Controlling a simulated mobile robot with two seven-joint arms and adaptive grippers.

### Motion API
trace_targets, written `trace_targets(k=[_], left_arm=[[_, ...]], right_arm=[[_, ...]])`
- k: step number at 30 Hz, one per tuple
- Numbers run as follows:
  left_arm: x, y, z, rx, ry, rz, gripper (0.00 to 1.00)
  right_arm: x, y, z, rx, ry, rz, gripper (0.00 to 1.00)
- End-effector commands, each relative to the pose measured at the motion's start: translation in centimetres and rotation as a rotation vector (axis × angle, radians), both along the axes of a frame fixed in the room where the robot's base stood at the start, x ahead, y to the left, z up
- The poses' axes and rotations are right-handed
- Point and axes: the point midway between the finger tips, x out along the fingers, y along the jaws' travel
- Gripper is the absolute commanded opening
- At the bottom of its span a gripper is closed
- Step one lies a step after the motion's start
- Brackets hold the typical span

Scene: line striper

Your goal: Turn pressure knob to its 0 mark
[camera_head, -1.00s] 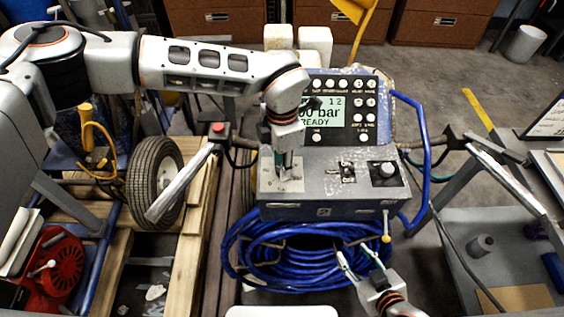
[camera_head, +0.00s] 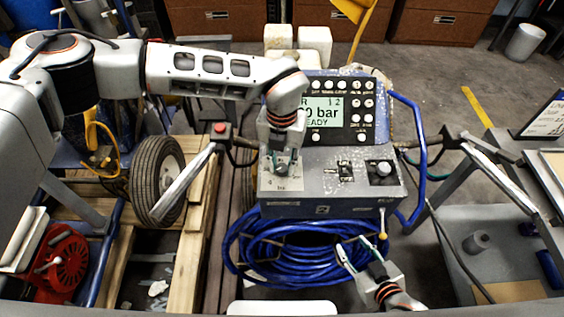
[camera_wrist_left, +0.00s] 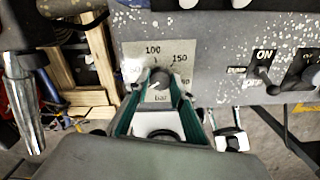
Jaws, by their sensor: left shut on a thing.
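The pressure knob (camera_wrist_left: 158,82) is a grey knob on a pale dial plate (camera_wrist_left: 133,52) marked 100, 150 and bar, with other numbers partly covered. My left gripper (camera_wrist_left: 157,88) is shut on the knob, with its teal fingers on both sides. In the head view, my left gripper (camera_head: 283,166) reaches down to the dial plate (camera_head: 284,184) at the left of the panel, and hides the knob. The knob's exact pointing and the 0 mark are not clear. My right gripper (camera_head: 358,258) is open and empty in front of the blue hose coil.
A switch (camera_head: 346,171) and another black knob (camera_head: 381,170) sit right of the dial. The blue hose coil (camera_head: 285,252) hangs below the panel; handlebars flank it.

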Motion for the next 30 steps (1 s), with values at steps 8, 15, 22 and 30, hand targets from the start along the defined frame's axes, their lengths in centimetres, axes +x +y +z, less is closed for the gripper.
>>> trace_targets(k=[8,15,22,30], left_arm=[[0.05,-0.04,0.10,-0.002,-0.001,0.171,0.01],[0.05,-0.04,0.08,-0.002,-0.001,0.246,0.01],[0.06,-0.04,0.07,-0.002,-0.001,0.267,0.02],[0.07,-0.03,0.07,-0.001,-0.002,0.267,0.01]], right_arm=[[0.04,-0.02,0.30,0.000,-0.001,-0.001,0.40],[-0.09,-0.06,0.09,-0.002,0.005,0.000,0.40],[-0.16,-0.08,-0.03,-0.002,0.007,-0.001,0.40],[-0.15,-0.08,0.01,-0.002,0.006,-0.001,0.40]])
